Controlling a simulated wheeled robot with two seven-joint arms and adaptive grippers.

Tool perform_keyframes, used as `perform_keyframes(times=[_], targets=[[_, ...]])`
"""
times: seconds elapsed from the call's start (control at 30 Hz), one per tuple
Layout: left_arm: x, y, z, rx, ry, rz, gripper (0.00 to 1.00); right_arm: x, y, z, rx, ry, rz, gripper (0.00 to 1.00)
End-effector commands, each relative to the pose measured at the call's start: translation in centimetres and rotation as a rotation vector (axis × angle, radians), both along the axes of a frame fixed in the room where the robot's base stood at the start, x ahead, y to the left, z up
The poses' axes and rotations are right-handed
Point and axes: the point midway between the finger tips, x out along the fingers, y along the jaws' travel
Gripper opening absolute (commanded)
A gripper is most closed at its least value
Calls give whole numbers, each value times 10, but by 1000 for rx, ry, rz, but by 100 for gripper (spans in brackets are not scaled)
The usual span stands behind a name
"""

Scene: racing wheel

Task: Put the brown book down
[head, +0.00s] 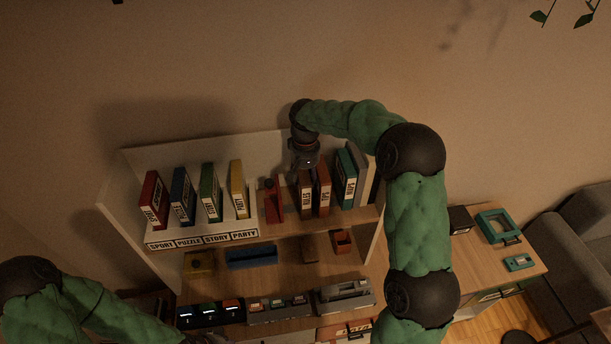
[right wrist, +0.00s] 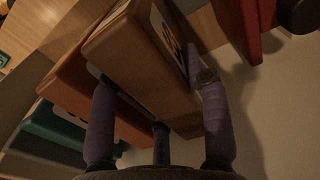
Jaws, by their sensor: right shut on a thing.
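The brown book (head: 306,196) is upright at the upper shelf, its white-labelled spine facing out. My right gripper (head: 304,170) reaches down onto its top from behind and is shut on it. In the right wrist view the brown book (right wrist: 150,62) fills the middle, with purple-grey fingers on both sides of it. I cannot tell whether its bottom edge rests on the shelf. A reddish-brown book (head: 323,188) stands close on its right. My left arm enters at the lower left, and its gripper is outside the picture.
A red bookend-like piece (head: 273,202) stands left of the brown book, with a small gap between. Teal and grey books (head: 346,178) stand to the right. Several coloured binders (head: 183,196) stand on the left, above a label strip (head: 203,240). Lower shelves hold small boxes.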

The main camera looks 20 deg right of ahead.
Motion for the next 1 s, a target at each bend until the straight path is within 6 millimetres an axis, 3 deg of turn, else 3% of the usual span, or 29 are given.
perform_keyframes(times=[0.33, 0.37, 0.4, 0.43, 0.77, 1.0], targets=[[0, 0, -3, 0, 0, 0, 39, 1, 0, -3, -1, -3, -1, 0], [0, 0, -3, 0, 0, 0, 39, 0, 0, -3, -1, -2, -1, 56], [0, 0, -2, 0, 0, 0, 39, 0, 0, -2, -1, -2, -1, 67], [0, 0, -2, 0, 0, 0, 39, 0, 0, -2, -1, -2, -1, 71], [0, 0, -2, 0, 0, 0, 39, 0, 0, -1, -1, -2, -1, 71], [0, 0, -5, 0, 0, 0, 39, 2, -1, 21, -1, -8, -2, 71]])
